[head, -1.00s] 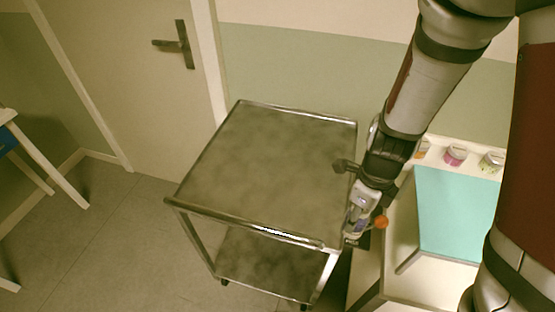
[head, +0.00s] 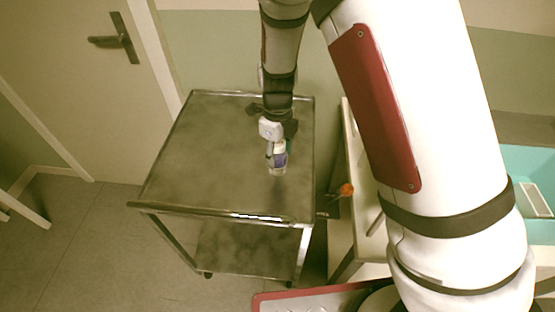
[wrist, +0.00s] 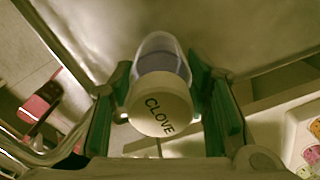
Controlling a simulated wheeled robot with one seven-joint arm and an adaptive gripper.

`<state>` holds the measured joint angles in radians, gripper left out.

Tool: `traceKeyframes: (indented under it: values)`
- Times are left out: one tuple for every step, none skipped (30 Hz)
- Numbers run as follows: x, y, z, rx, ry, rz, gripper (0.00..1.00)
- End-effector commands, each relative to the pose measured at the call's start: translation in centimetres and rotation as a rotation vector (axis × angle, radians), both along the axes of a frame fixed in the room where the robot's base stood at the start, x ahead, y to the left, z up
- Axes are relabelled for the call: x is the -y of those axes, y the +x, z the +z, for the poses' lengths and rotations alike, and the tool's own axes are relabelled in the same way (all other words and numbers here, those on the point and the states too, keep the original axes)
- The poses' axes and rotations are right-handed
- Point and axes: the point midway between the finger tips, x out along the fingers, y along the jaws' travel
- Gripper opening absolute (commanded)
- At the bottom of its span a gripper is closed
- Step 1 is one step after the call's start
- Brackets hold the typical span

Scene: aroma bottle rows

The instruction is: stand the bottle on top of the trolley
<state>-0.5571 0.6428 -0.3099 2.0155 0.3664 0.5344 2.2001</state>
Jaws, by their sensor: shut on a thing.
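The bottle (head: 278,160) is small and clear with a purplish body. In the wrist view its pale cap (wrist: 160,104) reads "CLOVE" and faces the camera. My gripper (head: 274,146) is shut on the bottle, with a green-padded finger on either side of it in the wrist view. The metal trolley (head: 200,150) has a bare, mottled grey top with a shiny rim. The bottle is over the right part of that top and looks roughly upright. I cannot tell whether its base touches the surface.
A table (head: 357,235) stands close to the trolley's right side, with an orange round thing (head: 346,189) near its edge. A door (head: 100,90) is behind on the left. The trolley top's left part is clear.

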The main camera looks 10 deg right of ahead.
Motion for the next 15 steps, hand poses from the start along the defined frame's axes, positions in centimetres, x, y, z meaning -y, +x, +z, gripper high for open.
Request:
traceKeyframes:
  values:
    - [0.1,0.0,-0.4,-0.002,-0.001,-0.001,0.08]
    - [0.1,-0.1,-0.8,-0.003,-0.002,-0.001,0.08]
    - [0.1,-0.1,-1.3,-0.005,-0.001,-0.001,0.08]
    - [0.1,-0.1,-1.7,-0.004,-0.001,-0.001,0.08]
    - [0.1,-0.1,-2.2,-0.003,-0.001,-0.001,0.08]
    - [0.1,-0.1,-2.7,-0.005,-0.001,-0.001,0.08]
    - [0.1,-0.1,-3.0,-0.003,-0.001,0.0,0.08]
    - [0.1,-0.1,-3.2,-0.002,-0.001,0.0,0.08]
    - [0.1,-0.1,-3.3,-0.001,0.0,0.0,0.08]
    - [0.1,0.0,-3.4,-0.001,-0.001,0.0,0.08]
    - [0.1,0.0,-3.3,0.0,0.0,0.0,0.08]
    - [0.0,0.0,-3.3,0.0,0.0,0.0,0.08]
    - [0.0,0.0,-3.3,0.0,0.0,0.0,0.08]
    - [0.0,0.0,-3.3,0.0,0.0,0.0,0.08]
    - [0.1,0.0,-3.3,0.0,0.0,0.0,0.08]
